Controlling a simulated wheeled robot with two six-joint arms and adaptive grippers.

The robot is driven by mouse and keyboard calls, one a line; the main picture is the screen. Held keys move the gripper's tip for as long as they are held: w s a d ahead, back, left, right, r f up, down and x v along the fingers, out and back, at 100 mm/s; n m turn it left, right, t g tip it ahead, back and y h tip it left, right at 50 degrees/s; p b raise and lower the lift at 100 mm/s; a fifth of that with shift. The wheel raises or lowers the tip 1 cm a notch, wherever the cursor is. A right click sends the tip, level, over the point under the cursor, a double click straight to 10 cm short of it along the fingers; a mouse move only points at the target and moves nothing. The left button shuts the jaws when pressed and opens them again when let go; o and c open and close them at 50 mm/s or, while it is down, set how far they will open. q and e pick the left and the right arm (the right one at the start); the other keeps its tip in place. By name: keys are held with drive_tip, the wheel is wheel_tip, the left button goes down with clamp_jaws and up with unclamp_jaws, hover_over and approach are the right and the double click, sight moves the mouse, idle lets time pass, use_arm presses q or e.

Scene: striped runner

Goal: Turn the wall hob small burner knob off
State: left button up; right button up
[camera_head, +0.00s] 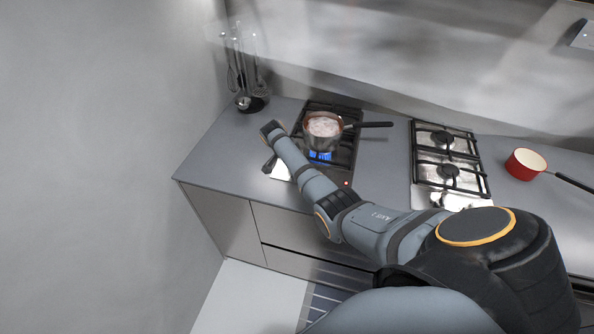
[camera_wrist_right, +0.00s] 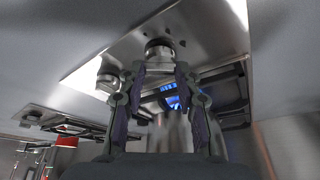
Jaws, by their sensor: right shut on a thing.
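The wall hob (camera_head: 345,152) is the left of two steel hobs on the grey counter. A steel pot (camera_head: 322,141) with pale contents stands on it, and a blue flame (camera_head: 320,156) glows under the pot. My right arm reaches across to the hob's front left, where its gripper (camera_head: 268,165) is small and partly hidden. In the right wrist view the gripper (camera_wrist_right: 160,68) has its two fingers on either side of a round steel knob (camera_wrist_right: 158,46) and is shut on it. A second knob (camera_wrist_right: 107,82) sits to the left. My left gripper is not in view.
A second hob (camera_head: 447,165) lies to the right, with a red pan (camera_head: 525,163) beyond it. A utensil stand (camera_head: 252,101) is at the back left by the wall. A red light (camera_head: 346,183) shows near the wall hob's front right. The pot's black handle (camera_head: 372,125) points right.

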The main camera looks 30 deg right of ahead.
drive_tip(key=m+g+b, duration=0.1)
drive_tip(key=m+b, duration=0.2)
drive_tip(key=b, duration=0.1)
drive_tip(key=m+g+y+b, duration=0.1)
drive_tip(key=m+b, duration=0.2)
drive_tip(key=b, duration=0.2)
drive_tip(key=w+m+g+b, duration=0.1)
drive_tip(key=m+b, duration=0.3)
drive_tip(key=b, duration=0.1)
drive_tip(key=shift+d+f, duration=0.15)
drive_tip(key=shift+f, duration=0.15)
drive_tip(key=shift+r+m+g+y+b, duration=0.25)
drive_tip(key=shift+m+g+y+b, duration=0.25)
drive_tip(key=shift+b, duration=0.55)
drive_tip(key=o, duration=1.2)
drive_tip(key=shift+c, duration=0.2)
